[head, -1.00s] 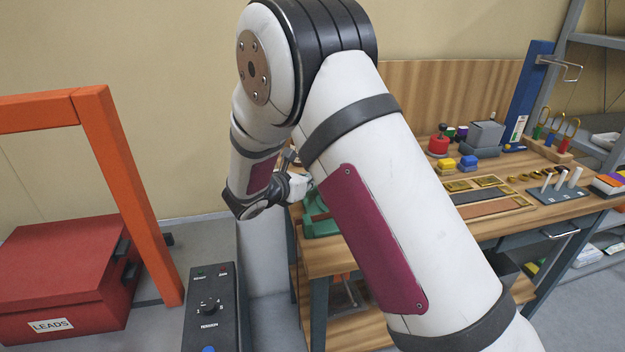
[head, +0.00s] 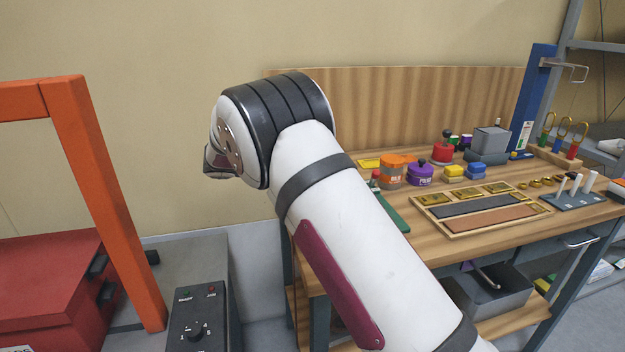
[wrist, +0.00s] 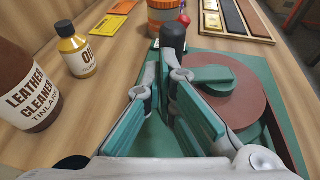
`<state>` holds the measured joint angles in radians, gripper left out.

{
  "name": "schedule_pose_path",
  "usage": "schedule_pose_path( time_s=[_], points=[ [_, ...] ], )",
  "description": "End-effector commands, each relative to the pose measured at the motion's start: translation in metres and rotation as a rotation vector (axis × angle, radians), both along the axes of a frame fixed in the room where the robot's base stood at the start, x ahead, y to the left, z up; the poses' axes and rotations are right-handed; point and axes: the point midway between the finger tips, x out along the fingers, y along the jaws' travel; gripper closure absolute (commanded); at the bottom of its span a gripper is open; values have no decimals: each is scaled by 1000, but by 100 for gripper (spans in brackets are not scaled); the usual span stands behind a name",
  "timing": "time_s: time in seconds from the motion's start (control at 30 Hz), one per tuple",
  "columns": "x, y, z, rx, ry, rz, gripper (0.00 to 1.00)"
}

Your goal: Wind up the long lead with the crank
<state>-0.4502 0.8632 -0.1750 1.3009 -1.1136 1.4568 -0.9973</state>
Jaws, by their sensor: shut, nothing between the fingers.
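In the wrist view my gripper (wrist: 168,85) is shut and empty, its teal-padded fingers low over a green base (wrist: 205,45). A black knob (wrist: 173,36), which may be the crank's handle, stands just beyond the fingertips; I cannot tell if they touch it. To the right, a reddish-brown disc (wrist: 240,92) with a green arm (wrist: 212,74) across it sits on this base. Part of the green base (head: 394,212) shows in the head view beside my arm, which hides my gripper and the rest. I cannot make out the long lead in either view.
A leather cleaner bottle (wrist: 28,85) and an oil bottle (wrist: 76,50) stand left of my gripper. An orange pot (head: 391,172), a purple pot (head: 420,174) and a tray of strips (head: 465,198) stand on the bench. A red box (head: 50,285) stands under the orange frame (head: 105,190).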

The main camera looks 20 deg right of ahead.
Motion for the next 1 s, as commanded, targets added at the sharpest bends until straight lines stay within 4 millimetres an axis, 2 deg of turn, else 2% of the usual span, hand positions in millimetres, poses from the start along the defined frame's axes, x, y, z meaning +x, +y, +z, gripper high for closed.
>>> schedule_pose_path(
  time_s=[0.2, 0.43, 1.0],
  points=[
    [9, -10, -1, -1, -2, -8, 100],
    [15, -20, -2, 0, -2, -145, 100],
    [23, -52, 0, -1, 0, -138, 100]
  ],
)
